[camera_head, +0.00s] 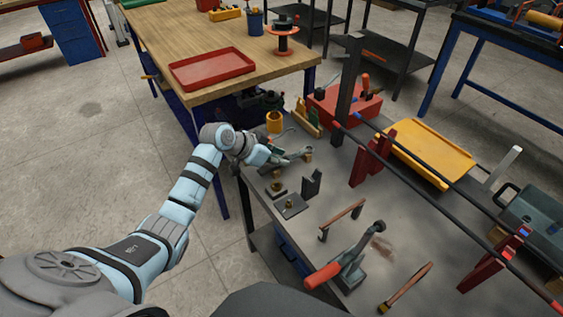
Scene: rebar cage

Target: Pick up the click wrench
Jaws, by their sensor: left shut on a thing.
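My left gripper (280,154) is low over that table and shut on a slim grey tool (294,158), which looks like the click wrench. The fingers hide part of it, and the view is too small to tell whether the tool still touches the tabletop. My right gripper is not in view.
The grey table (335,185) also holds a yellow cup (274,121), a red toolbox (343,105), a yellow tray (430,153), a red-handled clamp tool (345,262) and a brush (405,288). Long dark bars on red supports cross its right side. A wooden table (190,45) with a red tray (212,68) stands behind.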

